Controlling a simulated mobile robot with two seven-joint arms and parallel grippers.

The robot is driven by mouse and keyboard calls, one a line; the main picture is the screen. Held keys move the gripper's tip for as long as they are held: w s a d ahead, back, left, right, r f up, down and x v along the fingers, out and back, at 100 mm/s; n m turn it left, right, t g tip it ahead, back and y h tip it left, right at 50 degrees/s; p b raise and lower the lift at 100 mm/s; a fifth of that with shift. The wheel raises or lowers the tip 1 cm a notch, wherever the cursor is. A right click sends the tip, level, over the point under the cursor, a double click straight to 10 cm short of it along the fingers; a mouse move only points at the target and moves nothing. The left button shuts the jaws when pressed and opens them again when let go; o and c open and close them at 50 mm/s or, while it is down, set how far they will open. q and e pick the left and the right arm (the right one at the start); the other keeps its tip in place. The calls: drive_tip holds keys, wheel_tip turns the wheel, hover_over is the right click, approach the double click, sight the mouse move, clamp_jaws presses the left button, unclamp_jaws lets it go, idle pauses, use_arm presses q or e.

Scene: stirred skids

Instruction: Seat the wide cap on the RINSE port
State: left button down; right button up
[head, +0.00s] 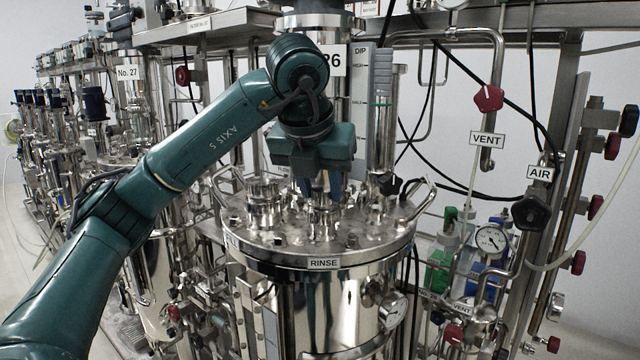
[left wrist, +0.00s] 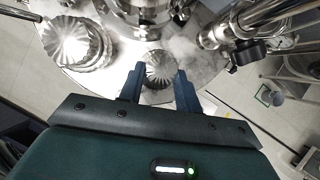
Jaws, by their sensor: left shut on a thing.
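A steel vessel lid (head: 375,232) carries a RINSE label (head: 323,263) on its front rim. My left gripper (head: 321,190) points down over the front middle of this lid, behind the label. In the left wrist view its two blue fingers (left wrist: 160,82) are shut on a shiny ridged cap (left wrist: 160,68). Metal fittings lie directly below the fingers in the head view; whether the cap touches a port there I cannot tell. A second, larger ridged round piece (left wrist: 72,42) stands on the lid to the left in the wrist view. My right gripper is not in view.
Curved lid handles (head: 418,200) rise at the sides. A dip gauge (head: 382,95) and a thick steel column stand close behind the gripper. VENT (head: 487,139) and AIR (head: 540,173) piping is at right.

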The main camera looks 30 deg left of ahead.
use_arm(q)
drive_tip(key=shift+f, duration=0.1)
drive_tip(key=c, duration=0.6)
unclamp_jaws()
idle(0.8)
